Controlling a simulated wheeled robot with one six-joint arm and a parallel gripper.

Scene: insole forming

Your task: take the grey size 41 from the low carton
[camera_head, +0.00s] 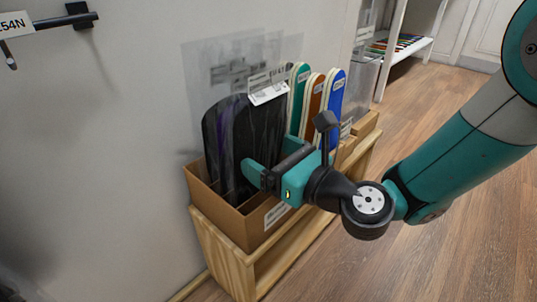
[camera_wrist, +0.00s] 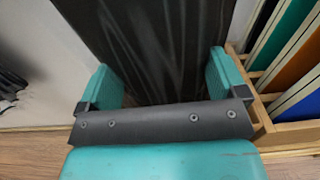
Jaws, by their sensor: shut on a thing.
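A dark grey to black insole pack (camera_head: 228,130) with a purple streak stands upright in the brown carton (camera_head: 232,218). A white label (camera_head: 268,92) is at its top edge; I read "EU 4" and cannot be sure of the last digit. My gripper (camera_head: 262,168) is shut on this dark pack, in front of its lower part. In the wrist view the pack (camera_wrist: 155,45) sits between my two teal fingers. Its lower end is hidden by the gripper and the carton walls.
The carton stands on a low wooden stand (camera_head: 225,248) against the white wall. Green (camera_head: 298,88), orange (camera_head: 313,95) and blue (camera_head: 334,98) insoles stand close to the right in a wooden holder. A clear sheet (camera_head: 215,62) is behind. The floor at right is free.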

